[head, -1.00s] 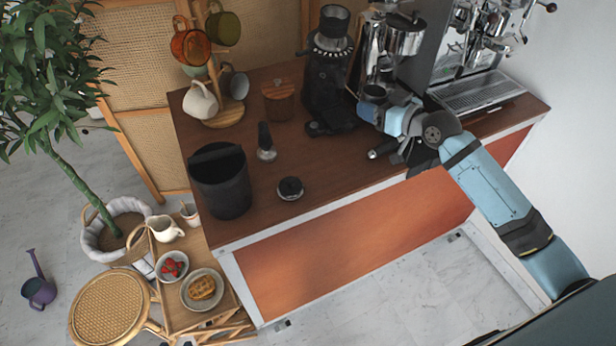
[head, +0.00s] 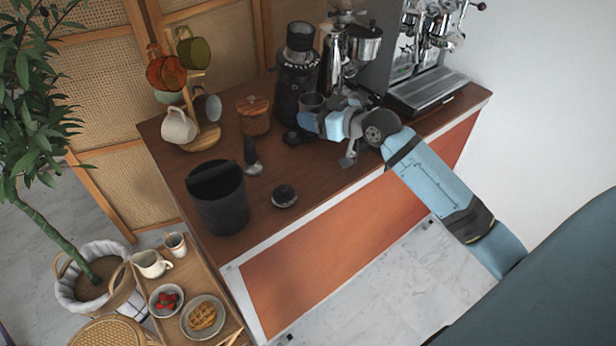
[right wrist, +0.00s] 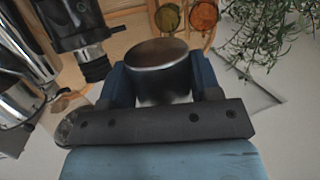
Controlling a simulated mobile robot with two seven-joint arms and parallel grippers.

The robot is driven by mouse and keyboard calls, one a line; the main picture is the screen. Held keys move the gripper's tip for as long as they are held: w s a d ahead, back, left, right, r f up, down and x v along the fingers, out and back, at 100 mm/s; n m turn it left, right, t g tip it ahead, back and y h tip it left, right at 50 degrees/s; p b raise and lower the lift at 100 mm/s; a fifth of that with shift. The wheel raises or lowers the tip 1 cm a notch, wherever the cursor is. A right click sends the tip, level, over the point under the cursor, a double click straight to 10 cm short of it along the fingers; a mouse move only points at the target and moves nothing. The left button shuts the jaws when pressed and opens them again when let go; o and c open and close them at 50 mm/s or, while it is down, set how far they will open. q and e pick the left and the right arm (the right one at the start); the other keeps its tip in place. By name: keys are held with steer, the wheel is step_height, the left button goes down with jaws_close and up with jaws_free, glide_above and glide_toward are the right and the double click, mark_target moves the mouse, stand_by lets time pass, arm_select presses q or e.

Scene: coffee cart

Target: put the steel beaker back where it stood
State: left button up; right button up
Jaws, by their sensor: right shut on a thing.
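The steel beaker (head: 311,101) is held by my right gripper (head: 309,119), in front of the lower part of the black grinder (head: 298,72) in the head view. In the right wrist view the beaker (right wrist: 157,70) sits between the two blue fingers of the right gripper (right wrist: 158,82), its round rim facing the camera. The fingers are shut on its sides. I cannot tell whether its base touches the wooden counter (head: 325,165). My left gripper is not in view.
The espresso machine (head: 425,60) stands to the right of the grinder. A wooden-lidded jar (head: 254,117), a tamper (head: 251,158), a black knock box (head: 217,200) and a small dark round tool (head: 284,196) stand to the left. The counter's front edge is partly clear.

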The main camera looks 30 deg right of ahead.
glide_above(314, 179)
step_height(314, 179, down, 14)
steer(key=shift+f+b, duration=0.25)
steer(key=shift+b, duration=0.2)
steer(key=shift+f+b, duration=0.5)
steer(key=shift+f, duration=1.65)
steer(key=shift+f+b, duration=0.25)
steer(key=shift+b, duration=0.05)
steer(key=o, duration=0.9)
steer(key=shift+o, duration=0.2)
steer(key=shift+r, duration=0.1)
